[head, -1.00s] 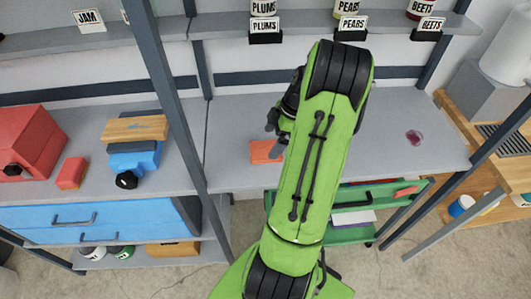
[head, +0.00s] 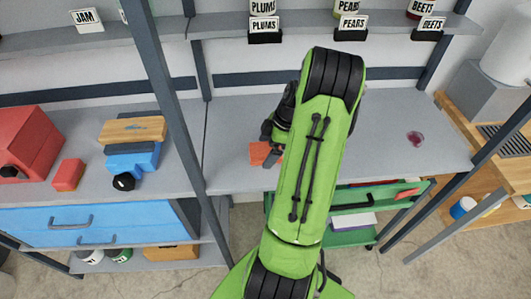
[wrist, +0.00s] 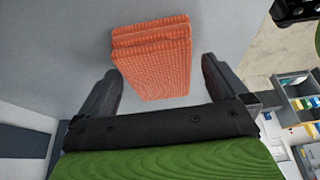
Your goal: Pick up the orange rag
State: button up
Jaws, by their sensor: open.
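The orange rag (head: 259,152) lies folded on the grey bench top, left of my green arm in the head view. In the wrist view the rag (wrist: 152,55) shows its ribbed, layered fold ahead of my gripper (wrist: 160,85). The two black fingers are apart, one on each side of the rag's near end, and nothing is held. I cannot tell how high the fingers are above the bench. In the head view my gripper (head: 273,148) partly covers the rag's right side.
An upright post (head: 165,85) stands between benches.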

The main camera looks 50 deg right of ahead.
aim_at(268, 149)
jog(key=c, duration=1)
notch_tip(268, 149, up, 11)
jog(key=p, duration=0.2)
jog(key=shift+f+p, duration=0.2)
jog(key=shift+p, duration=0.2)
